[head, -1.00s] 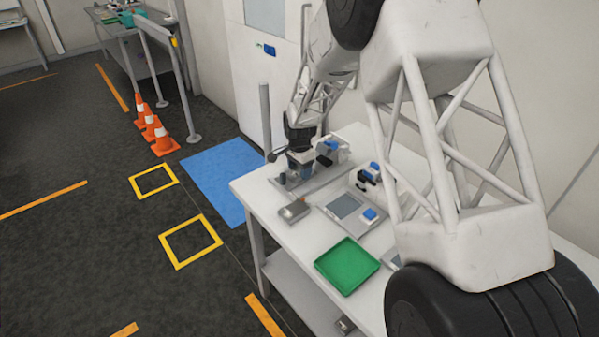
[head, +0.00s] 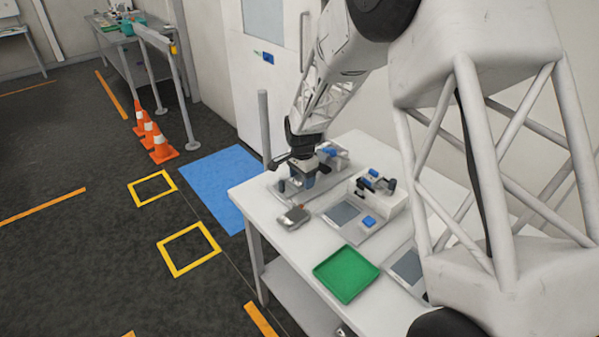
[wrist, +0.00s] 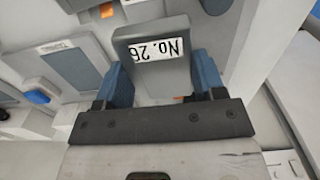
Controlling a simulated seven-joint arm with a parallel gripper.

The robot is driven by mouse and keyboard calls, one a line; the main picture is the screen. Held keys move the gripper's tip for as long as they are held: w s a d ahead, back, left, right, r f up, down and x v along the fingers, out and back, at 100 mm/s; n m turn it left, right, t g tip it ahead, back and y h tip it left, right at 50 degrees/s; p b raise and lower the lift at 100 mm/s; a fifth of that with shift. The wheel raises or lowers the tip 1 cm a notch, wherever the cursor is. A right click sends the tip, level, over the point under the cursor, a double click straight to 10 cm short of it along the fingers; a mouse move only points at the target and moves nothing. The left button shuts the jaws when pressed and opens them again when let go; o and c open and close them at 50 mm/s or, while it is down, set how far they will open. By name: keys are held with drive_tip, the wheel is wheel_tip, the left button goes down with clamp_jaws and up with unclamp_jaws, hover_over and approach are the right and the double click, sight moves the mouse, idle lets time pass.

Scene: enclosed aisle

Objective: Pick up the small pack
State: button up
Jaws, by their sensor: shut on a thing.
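My gripper (head: 306,176) is at the far end of the white table, low over the equipment there. In the wrist view its two blue fingers (wrist: 160,75) stand on either side of a small grey pack (wrist: 158,82) and are shut on it. The pack has a white label reading "No. 26", upside down in this view. Its lower end is hidden behind the gripper's dark bar. In the head view I cannot clearly make out the pack at the gripper. I cannot tell whether it touches the surface below.
A green tray (head: 347,273) lies at the table's front. Beside it is a grey panel device (head: 342,214) with a blue block (head: 369,221). A grey handheld item (head: 293,218) lies near the left edge. A grey post (head: 264,125) rises beside the table.

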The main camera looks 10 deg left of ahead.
drive_tip(key=s+d, duration=0.1)
drive_tip(key=s, duration=0.2)
drive_tip(key=s+d, duration=0.1)
drive_tip(key=s, duration=0.2)
drive_tip(key=s+d+r, duration=0.1)
drive_tip(key=s, duration=0.2)
drive_tip(key=shift+s+d, duration=0.15)
drive_tip(key=shift+s, duration=0.2)
idle(0.4)
drive_tip(key=shift+s+d+r, duration=0.1)
drive_tip(key=shift+s+d, duration=0.15)
drive_tip(key=shift+s, duration=0.25)
drive_tip(key=s+d, duration=0.4)
drive_tip(key=s, duration=0.7)
drive_tip(key=s+d+f, duration=0.1)
drive_tip(key=s+d, duration=0.4)
drive_tip(key=s, duration=0.6)
drive_tip(key=s+d, duration=0.5)
drive_tip(key=s, duration=0.6)
drive_tip(key=shift+s+f, duration=0.15)
drive_tip(key=shift+s, duration=0.15)
drive_tip(key=shift+w, duration=0.1)
hover_over(346, 274)
drive_tip(key=shift+w+f, duration=0.1)
drive_tip(key=shift+f, duration=0.65)
drive_tip(key=shift+f, duration=0.15)
drive_tip(key=shift+f, duration=1.6)
